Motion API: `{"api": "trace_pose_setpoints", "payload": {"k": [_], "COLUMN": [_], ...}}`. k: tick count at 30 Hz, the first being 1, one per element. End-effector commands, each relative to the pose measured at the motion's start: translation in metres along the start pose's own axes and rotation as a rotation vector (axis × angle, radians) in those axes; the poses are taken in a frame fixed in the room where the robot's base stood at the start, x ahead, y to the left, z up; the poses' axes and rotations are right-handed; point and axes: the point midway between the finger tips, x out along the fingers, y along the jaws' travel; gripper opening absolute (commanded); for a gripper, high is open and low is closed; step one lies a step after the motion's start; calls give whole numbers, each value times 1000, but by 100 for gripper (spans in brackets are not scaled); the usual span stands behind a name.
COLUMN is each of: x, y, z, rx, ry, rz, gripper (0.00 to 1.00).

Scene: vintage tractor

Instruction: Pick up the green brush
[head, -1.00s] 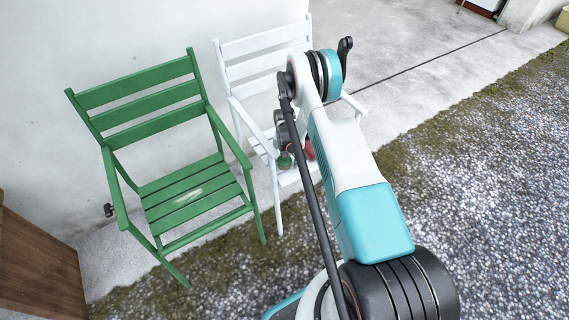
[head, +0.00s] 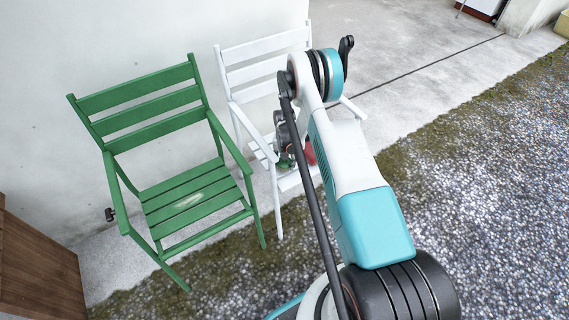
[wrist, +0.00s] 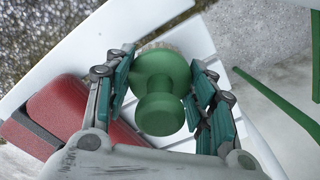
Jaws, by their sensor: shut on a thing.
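The green brush (wrist: 160,110) has a round knob handle and a wider round green body with pale bristles at its edge. In the wrist view it is between the two teal-padded fingers of my gripper (wrist: 163,72), which is shut on it. The brush is over the slatted seat of the white chair (head: 262,50); I cannot tell whether its bristles touch the seat. In the head view my gripper (head: 286,159) is at the white chair's seat, partly hidden by my arm, and the brush is mostly hidden there.
A red object with a dark grey band (wrist: 75,108) lies on the white seat close to my gripper, and shows in the head view (head: 310,153). A green chair (head: 186,203) stands at the left. A brown wooden piece (head: 40,262) is at the lower left. Gravel lies at the right.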

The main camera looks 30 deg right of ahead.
Motion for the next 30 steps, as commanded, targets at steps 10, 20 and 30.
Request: {"api": "trace_pose_setpoints", "payload": {"k": [10,20,30], "x": [-86,-158,-180], "y": [0,0,0], "z": [0,0,0], "rx": [0,0,0], "ry": [0,0,0], "rz": [0,0,0], "gripper": [20,20,20]}}
